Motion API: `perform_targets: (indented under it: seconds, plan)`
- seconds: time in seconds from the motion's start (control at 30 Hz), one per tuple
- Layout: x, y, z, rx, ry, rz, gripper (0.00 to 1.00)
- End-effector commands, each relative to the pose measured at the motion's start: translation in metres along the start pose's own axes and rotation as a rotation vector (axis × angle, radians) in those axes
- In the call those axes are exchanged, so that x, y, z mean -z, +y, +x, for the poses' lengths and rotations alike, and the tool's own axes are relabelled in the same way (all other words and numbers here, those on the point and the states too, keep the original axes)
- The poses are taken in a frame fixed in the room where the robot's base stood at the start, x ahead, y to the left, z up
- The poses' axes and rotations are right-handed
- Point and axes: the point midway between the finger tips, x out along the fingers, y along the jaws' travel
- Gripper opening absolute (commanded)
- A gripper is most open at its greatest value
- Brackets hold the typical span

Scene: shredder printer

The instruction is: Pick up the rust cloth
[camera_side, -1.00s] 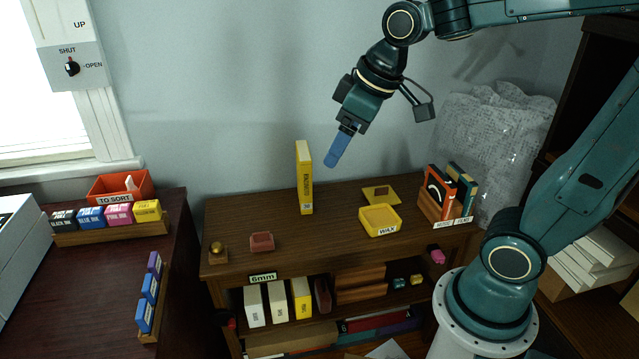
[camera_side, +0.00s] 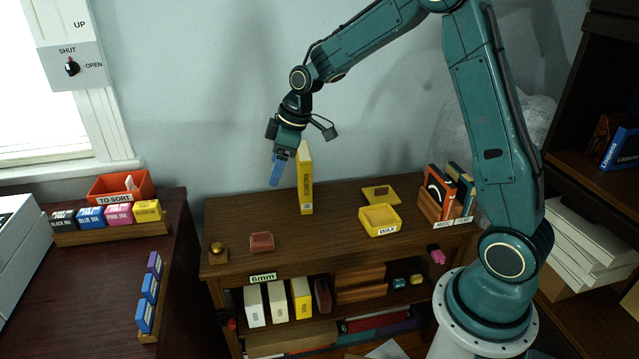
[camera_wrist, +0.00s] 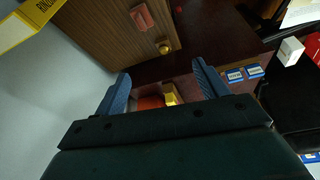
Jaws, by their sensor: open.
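A small rust-coloured folded piece, which looks like the rust cloth (camera_side: 262,242), lies on the front left of the wooden cabinet top (camera_side: 335,225). It also shows near the top of the wrist view (camera_wrist: 143,17). My gripper (camera_side: 275,184) hangs above the cabinet, well above and slightly right of the cloth, to the left of a standing yellow book (camera_side: 305,185). In the wrist view my gripper's two blue fingers (camera_wrist: 160,70) are spread with nothing held between them.
A brass knob-like object (camera_side: 218,253) stands left of the cloth. A yellow WAX tray (camera_side: 380,220) and a book holder (camera_side: 436,208) are to the right. A desk at left holds ink boxes (camera_side: 90,217) and an orange TO SORT bin (camera_side: 120,186).

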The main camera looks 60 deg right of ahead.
Motion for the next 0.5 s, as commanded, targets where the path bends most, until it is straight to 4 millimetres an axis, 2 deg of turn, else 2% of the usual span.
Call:
perform_targets:
  seconds: [0.03,0.23,0.5]
  plan:
    - [-0.002,0.008,0.015,0.012,-0.003,-0.009,0.73]
    - [-0.007,0.031,0.064,0.047,0.009,-0.067,0.73]
    - [-0.021,0.054,0.127,0.090,0.030,-0.133,0.73]
